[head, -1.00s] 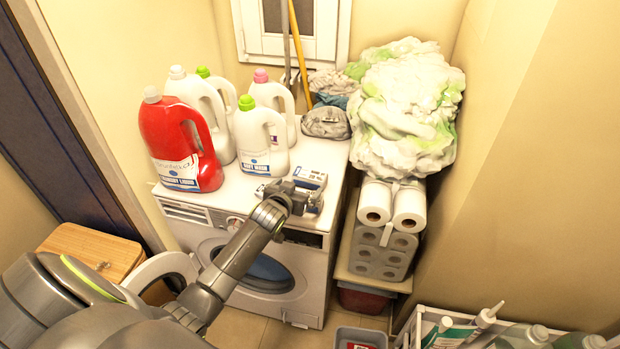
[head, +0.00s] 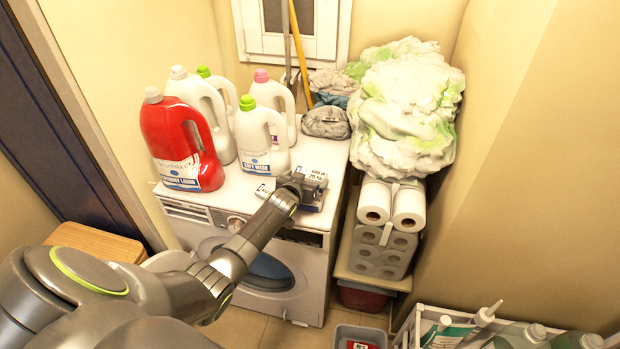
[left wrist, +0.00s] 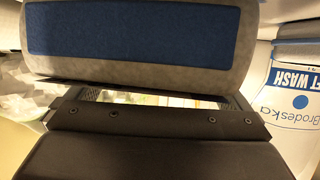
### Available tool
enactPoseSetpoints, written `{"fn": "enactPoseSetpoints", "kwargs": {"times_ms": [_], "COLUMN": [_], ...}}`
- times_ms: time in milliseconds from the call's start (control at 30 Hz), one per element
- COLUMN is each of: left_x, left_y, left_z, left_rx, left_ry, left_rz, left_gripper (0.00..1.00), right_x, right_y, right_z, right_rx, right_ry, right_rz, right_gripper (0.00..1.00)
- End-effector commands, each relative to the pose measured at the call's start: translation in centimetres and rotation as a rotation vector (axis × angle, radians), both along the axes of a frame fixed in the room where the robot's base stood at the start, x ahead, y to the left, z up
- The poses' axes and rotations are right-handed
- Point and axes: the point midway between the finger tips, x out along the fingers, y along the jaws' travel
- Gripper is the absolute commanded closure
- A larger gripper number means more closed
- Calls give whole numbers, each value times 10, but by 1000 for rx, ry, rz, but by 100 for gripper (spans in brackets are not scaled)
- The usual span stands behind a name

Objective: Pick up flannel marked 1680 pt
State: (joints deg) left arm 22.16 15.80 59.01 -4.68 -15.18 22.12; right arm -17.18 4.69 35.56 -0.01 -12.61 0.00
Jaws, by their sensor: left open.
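My left gripper (head: 304,186) is over the front right of the washer top. It is open. A blue and white pack (head: 314,173) with printing lies there, partly hidden behind the gripper; its marking is too small to read. In the left wrist view, a grey piece with a blue panel (left wrist: 135,32) fills the top, and a dark bar crosses below it with a narrow bright gap between. I cannot tell what lies in that gap. No marking 1680 pt can be read. Crumpled cloths, one grey (head: 326,122) and one bluish (head: 332,101), lie at the back right of the washer.
A red jug (head: 182,145) and several white bottles stand left on the washer (head: 330,160). A soft wash bottle (head: 258,140) is close to my gripper; its label shows in the left wrist view (left wrist: 298,100). Paper rolls (head: 392,207) and a large white-green bundle (head: 405,110) stand right.

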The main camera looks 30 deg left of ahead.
Motion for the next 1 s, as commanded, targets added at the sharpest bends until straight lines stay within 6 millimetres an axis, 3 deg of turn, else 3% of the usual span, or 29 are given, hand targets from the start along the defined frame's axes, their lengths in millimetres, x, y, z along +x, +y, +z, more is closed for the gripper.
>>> {"fn": "enactPoseSetpoints", "kwargs": {"times_ms": [233,567,800,1000], "left_x": [17,20,20,20], "left_y": [3,3,3,3], "left_z": [-7,-8,-8,-8], "left_rx": [1,1,1,1], "left_ry": [0,0,0,-1], "left_rz": [1,1,1,0], "left_gripper": [0,0,28,28], "right_x": [0,0,0,0], "right_y": [1,3,3,3], "right_z": [-3,-3,-3,-3], "right_rx": [1,3,3,3], "right_ry": [-1,0,0,0], "right_rz": [0,-1,-1,-1], "right_gripper": [0,0,0,0]}}
